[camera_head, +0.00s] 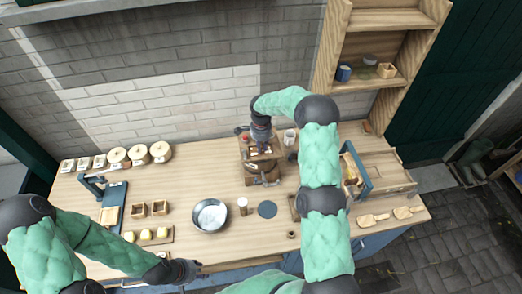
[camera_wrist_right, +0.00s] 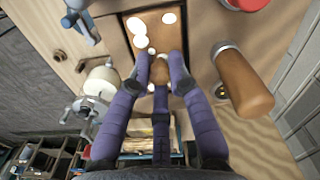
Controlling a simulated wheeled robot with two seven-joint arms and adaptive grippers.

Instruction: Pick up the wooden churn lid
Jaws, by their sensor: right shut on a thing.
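The wooden churn (camera_head: 262,178) is a squat wooden vessel at the back middle of the table. The wooden churn lid (camera_head: 268,152) is at its top; I cannot tell whether it touches the churn. My right gripper (camera_head: 262,143) points down over it. In the right wrist view, the right gripper (camera_wrist_right: 160,62) is shut on a small brown knob, which seems to be the lid's, and the fingers hide part of it. My left gripper (camera_head: 190,270) is low at the table's front edge, away from the churn; its fingers are too small to read.
A metal bowl (camera_head: 209,215), a dark round disc (camera_head: 267,209) and a small pale-topped cup (camera_head: 242,205) stand in front of the churn. A white cup (camera_head: 289,137) is close to its right. Wooden scoops (camera_head: 372,220) lie at the right. Cheese rounds (camera_head: 160,151) line the back left.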

